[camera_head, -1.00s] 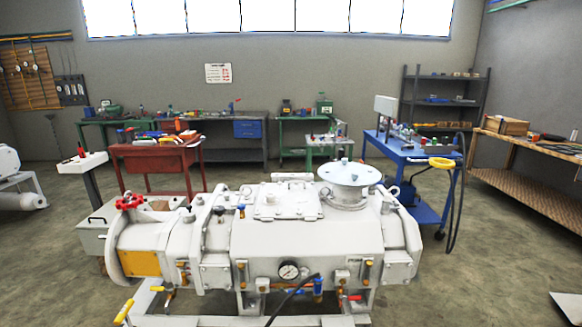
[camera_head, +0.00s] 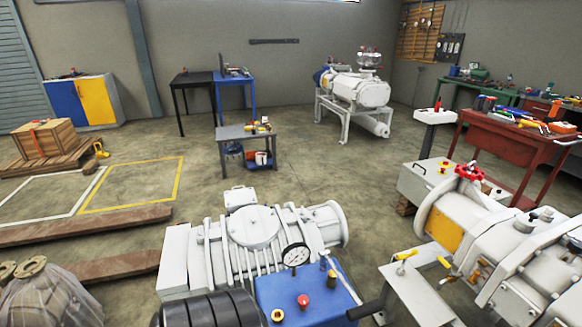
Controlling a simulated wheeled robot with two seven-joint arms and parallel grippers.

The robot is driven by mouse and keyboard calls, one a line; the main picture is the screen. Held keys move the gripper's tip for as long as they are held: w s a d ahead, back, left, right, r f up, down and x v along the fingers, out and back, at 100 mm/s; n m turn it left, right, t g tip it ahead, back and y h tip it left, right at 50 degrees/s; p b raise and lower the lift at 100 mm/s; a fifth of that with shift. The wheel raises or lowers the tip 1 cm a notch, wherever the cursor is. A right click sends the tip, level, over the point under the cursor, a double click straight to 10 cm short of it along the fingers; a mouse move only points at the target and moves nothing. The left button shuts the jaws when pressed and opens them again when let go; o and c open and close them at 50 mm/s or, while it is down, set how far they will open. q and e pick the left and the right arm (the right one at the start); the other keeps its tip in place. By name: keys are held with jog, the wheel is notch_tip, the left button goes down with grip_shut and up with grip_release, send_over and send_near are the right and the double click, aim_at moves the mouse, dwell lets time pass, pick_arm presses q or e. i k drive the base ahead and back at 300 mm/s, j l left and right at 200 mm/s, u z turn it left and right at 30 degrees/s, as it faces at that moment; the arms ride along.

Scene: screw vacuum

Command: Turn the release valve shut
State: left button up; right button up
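A large white vacuum machine (camera_head: 497,248) stands at the right. A yellow lever handle (camera_head: 404,255) is on the white frame to the left of that end. I cannot tell which of these is the release valve. Neither of my grippers is in view.
A white ribbed pump (camera_head: 254,228) stands front centre beside a blue box (camera_head: 318,292) with a pressure gauge (camera_head: 295,254). A red workbench (camera_head: 510,140) with tools stands behind the machine. Beams (camera_head: 100,225) lie at the left. Open floor (camera_head: 290,175) lies beyond the pump.

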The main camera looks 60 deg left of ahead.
aim_at(303, 300)
jog(key=j+u, duration=0.1)
jog(key=u, duration=0.3)
jog(key=i+u, duration=0.1)
jog(key=u, duration=0.35)
jog(key=i+j+u, duration=0.1)
jog(key=u, duration=0.3)
jog(key=i+u, duration=0.1)
jog(key=u, duration=0.35)
